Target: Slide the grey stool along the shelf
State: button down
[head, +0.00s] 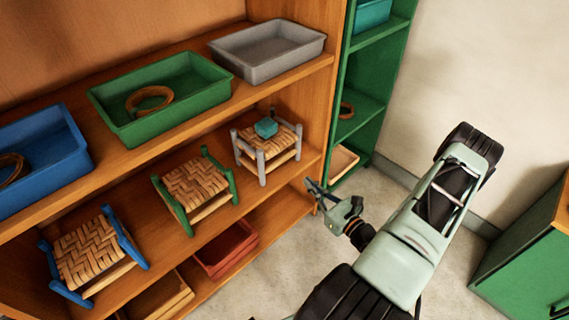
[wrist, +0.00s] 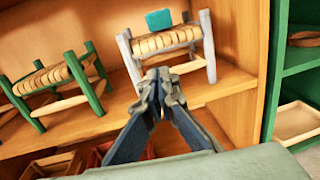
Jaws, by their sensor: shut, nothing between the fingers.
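The grey stool (head: 265,151) has grey posts and a woven seat. It stands at the right end of the middle shelf (head: 228,216), near the shelf unit's right side panel. A small teal block (head: 266,127) sits on its seat. My gripper (head: 309,183) is shut and empty, in front of the shelf edge and to the right of the stool. In the wrist view my gripper's fingertips (wrist: 160,76) overlap the lower front of the grey stool (wrist: 203,41). I cannot tell whether they touch it. The teal block (wrist: 158,20) also shows there.
A green stool (head: 194,187) and a blue stool (head: 93,253) stand left on the same shelf. Blue, green (head: 125,123) and grey (head: 266,65) trays sit above. A red bin (head: 226,249) is below. A green shelf unit (head: 372,105) stands right.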

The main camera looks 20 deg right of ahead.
aim_at(280, 153)
jog(key=shift+h, duration=0.3)
jog(key=w, duration=0.4)
jog(key=w+a+b, duration=0.1)
jog(key=w, duration=0.4)
jog(key=w+a+b, duration=0.1)
jog(key=w, duration=0.3)
jog(key=shift+w+a+f, duration=0.1)
jog(key=shift+w+a, duration=0.15)
jog(key=shift+w, duration=0.05)
jog(key=shift+w, duration=0.1)
